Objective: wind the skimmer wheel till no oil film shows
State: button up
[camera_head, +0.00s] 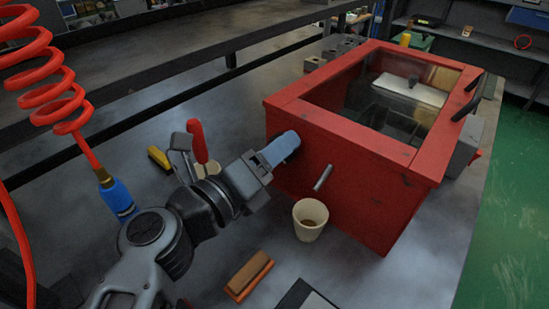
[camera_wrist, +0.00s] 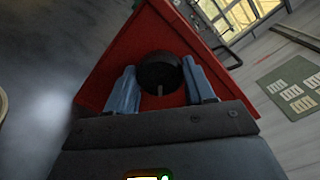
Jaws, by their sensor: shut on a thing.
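The red skimmer tank (camera_head: 350,193) stands on the grey bench, with a clear window (camera_head: 400,92) in its top. My gripper (camera_head: 288,145) reaches its left side wall with its blue fingers. In the wrist view my gripper (camera_wrist: 163,88) has one finger on each side of a dark round wheel (camera_wrist: 160,66) on the red wall and is shut on it. The wheel is hidden by the fingers in the head view. Dark shapes and a pale panel show through the window; I cannot tell whether an oil film is there. A spout (camera_head: 323,178) sticks out above a beige cup (camera_head: 310,220).
An orange-brown brush (camera_head: 248,275) and a dark flat panel (camera_head: 306,297) lie at the front. A red-handled tool (camera_head: 197,140) and a yellow item (camera_head: 159,157) are left of my gripper. A red coiled hose (camera_head: 48,75) hangs at the left. Grey blocks (camera_head: 345,47) stand behind the tank.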

jog(key=shift+f+m+b, duration=0.15)
jog(key=shift+m+b, duration=1.55)
jog(key=shift+m, duration=1.4)
jog(key=o, duration=1)
jog(key=shift+s, duration=0.1)
jog(key=v, duration=0.7)
jog(key=shift+s+a, duration=0.2)
jog(key=shift+s, duration=0.1)
